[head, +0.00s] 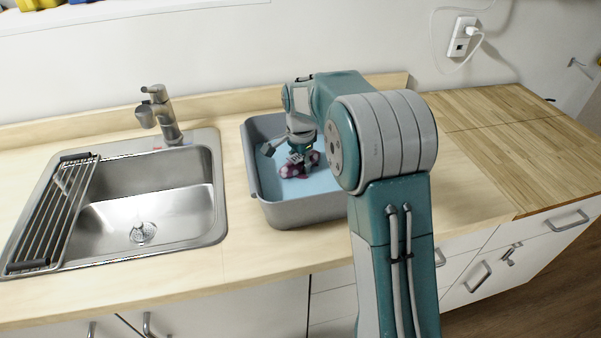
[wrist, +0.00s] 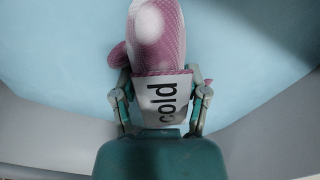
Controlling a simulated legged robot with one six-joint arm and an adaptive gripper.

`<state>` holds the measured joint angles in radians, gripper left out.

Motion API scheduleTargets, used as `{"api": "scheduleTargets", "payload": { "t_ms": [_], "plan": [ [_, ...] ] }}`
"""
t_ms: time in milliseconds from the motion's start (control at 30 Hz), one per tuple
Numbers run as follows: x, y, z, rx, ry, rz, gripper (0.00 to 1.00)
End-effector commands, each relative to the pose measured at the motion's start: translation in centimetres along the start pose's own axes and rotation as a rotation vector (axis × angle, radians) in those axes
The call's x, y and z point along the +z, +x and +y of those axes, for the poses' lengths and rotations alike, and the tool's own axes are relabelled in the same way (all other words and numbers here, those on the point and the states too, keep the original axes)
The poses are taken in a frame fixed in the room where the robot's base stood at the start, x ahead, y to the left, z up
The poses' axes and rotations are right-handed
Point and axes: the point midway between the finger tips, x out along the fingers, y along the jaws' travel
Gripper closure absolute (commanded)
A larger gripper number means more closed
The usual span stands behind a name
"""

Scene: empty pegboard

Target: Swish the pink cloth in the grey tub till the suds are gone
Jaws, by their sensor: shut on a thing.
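The grey tub (head: 308,211) stands on the counter with a flat light-blue surface inside, which looks like water. A white patch with the word "cold" lies between the fingers. A whitish round blob, perhaps suds, shows on the cloth. Whether the cloth touches the water is unclear.
A steel sink (head: 165,208) with a tap (head: 160,112) and a drying rack (head: 52,215) is left of the tub. A wall socket (head: 461,36) with a plugged cable is at upper right. The wooden counter (head: 515,130) at right is clear.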

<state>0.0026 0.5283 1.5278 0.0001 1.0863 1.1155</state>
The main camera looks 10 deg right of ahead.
Motion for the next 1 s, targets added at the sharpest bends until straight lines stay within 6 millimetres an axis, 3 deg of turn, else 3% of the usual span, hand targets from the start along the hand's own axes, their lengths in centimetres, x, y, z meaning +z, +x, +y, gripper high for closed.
{"api": "scheduleTargets", "payload": {
  "t_ms": [267,700,1000],
  "plan": [
    [-0.2,0.0,-0.4,0.000,0.000,0.000,0.90],
    [1.0,0.0,2.1,0.001,0.000,0.000,0.90],
    [1.0,0.0,2.1,0.000,0.000,0.000,0.90]
  ]
}}
